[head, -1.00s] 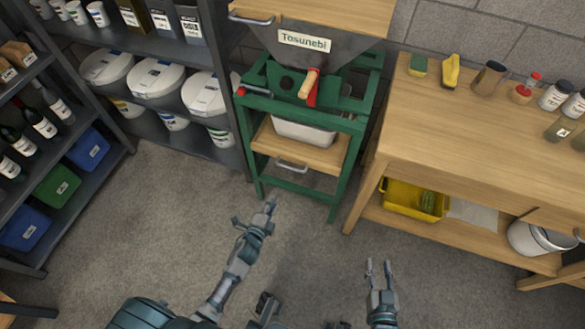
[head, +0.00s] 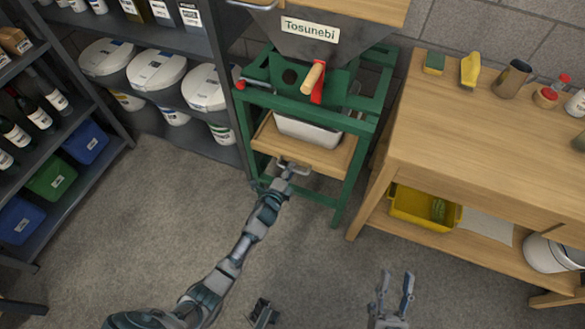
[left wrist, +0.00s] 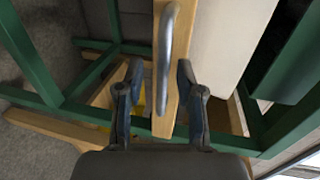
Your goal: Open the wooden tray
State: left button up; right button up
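The wooden tray (head: 318,155) sits in the green frame under the hopper, with a pale bin (head: 308,131) on it. Its metal handle (head: 293,166) is on the front edge. In the left wrist view the handle (left wrist: 166,60) runs upright between the two fingers of my left gripper (left wrist: 160,85). The fingers stand apart on either side of the handle and the tray's front board, and no contact is visible. In the head view my left gripper (head: 284,173) is at the handle and partly covers it. My right gripper (head: 395,285) is open and empty above the floor.
The green frame (head: 337,200) has legs on both sides of the tray. A wooden table (head: 470,130) stands at the right, with a yellow bin (head: 393,205) on its lower shelf. Shelves with white tubs (head: 157,72) stand at the left.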

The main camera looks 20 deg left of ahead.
pick_arm(q)
jog(key=shift+w, duration=0.55)
pick_arm(e)
jog(key=shift+s+d+r+t, duration=0.1)
jog(key=shift+s+r+t, duration=0.3)
jog(key=shift+r, duration=0.05)
pick_arm(q)
grip_shut()
pick_arm(e)
jog(key=shift+w+f, duration=0.1)
pick_arm(q)
jog(key=shift+s+f, duration=0.15)
